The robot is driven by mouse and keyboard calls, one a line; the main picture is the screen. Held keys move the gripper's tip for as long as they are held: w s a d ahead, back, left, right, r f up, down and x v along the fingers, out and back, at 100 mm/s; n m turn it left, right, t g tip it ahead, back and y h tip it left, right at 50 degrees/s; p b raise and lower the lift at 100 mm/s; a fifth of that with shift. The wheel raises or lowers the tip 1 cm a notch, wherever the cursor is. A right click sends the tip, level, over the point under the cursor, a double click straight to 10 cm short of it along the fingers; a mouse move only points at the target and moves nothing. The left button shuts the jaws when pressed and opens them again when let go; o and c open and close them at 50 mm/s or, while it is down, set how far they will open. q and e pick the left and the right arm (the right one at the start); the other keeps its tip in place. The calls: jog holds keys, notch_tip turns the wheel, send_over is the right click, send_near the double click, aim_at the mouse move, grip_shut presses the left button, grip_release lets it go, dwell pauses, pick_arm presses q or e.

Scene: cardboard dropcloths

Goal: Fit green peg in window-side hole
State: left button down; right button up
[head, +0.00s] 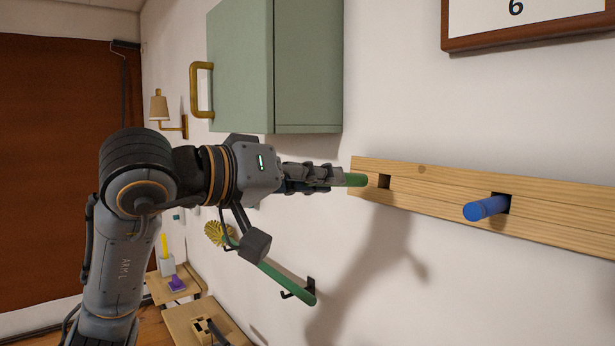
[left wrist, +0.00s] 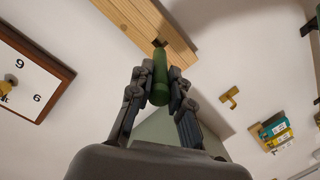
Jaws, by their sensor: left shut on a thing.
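My left gripper (head: 330,178) is shut on the green peg (head: 356,180), which sticks out past the fingertips. In the left wrist view the peg (left wrist: 160,77) lies between the two fingers and points toward the wooden rail (left wrist: 150,25). In the head view the pale wooden rail (head: 440,194) runs along the wall. Its left square hole (head: 384,181) is empty, and the peg's end appears just left of it; I cannot tell the gap in depth. A blue peg (head: 486,208) sticks out of the hole further right. My right gripper is not in view.
A green wall cabinet (head: 240,70) with a brass handle hangs above my left gripper. A framed panel (head: 530,20) hangs above the rail. A green rod (head: 285,282) and a wall hook (head: 311,287) are below. Low wooden tables stand at bottom left.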

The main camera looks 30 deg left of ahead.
aim_at(360, 181)
pick_arm(q)
jog(key=shift+x, duration=1.8)
jog(key=shift+w+p, duration=0.1)
jog(key=shift+p, duration=0.2)
dwell(0.3)
jog(key=shift+w+d, duration=0.15)
jog(key=shift+w, duration=0.2)
jog(key=shift+p+x, duration=0.4)
jog(key=shift+x, duration=1.5)
jog(key=c, duration=1.2)
grip_release()
jog(key=shift+f, duration=0.1)
jog(key=shift+o, duration=0.2)
jog(key=shift+s, duration=0.1)
jog(key=v, duration=1.2)
